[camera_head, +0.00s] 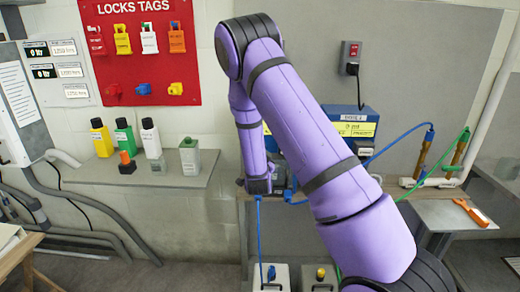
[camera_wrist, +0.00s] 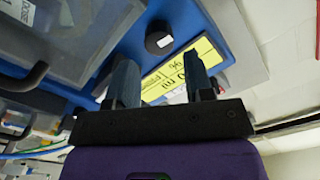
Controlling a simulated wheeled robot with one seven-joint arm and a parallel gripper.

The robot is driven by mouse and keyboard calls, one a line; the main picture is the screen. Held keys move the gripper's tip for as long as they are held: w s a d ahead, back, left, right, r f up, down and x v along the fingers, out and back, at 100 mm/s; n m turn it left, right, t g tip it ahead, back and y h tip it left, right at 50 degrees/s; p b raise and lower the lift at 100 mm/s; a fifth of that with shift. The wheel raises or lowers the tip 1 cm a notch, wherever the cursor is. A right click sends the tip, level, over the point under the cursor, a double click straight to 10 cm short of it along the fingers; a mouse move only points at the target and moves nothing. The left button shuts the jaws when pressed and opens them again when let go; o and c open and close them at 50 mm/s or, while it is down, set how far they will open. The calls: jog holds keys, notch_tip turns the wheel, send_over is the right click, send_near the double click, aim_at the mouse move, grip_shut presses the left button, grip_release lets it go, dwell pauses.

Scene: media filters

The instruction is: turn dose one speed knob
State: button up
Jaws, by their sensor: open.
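A blue unit with a yellow label stands on the bench behind my arm in the head view (camera_head: 372,117); it also fills the middle of the wrist view (camera_wrist: 205,22). A round black knob with a pale mark on its face (camera_wrist: 159,40) sits on the blue panel in the wrist view, beside the yellow label. I cannot read which knob it is. My gripper (camera_wrist: 161,78) is open, its two dark fingers apart with nothing between them. The knob lies beyond the fingertips, not between them. In the head view my arm hides much of the unit's front.
A grey shelf (camera_head: 85,176) at left holds several bottles. A red lock board (camera_head: 139,50) hangs above it. Blue and green hoses run to upright brown cylinders (camera_head: 458,152) at right. An orange-handled tool (camera_head: 474,212) lies on a side table. Containers stand below the bench.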

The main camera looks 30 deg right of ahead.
jog(key=shift+x, duration=2.75)
jog(key=shift+c, duration=0.2)
jog(key=c, duration=0.6)
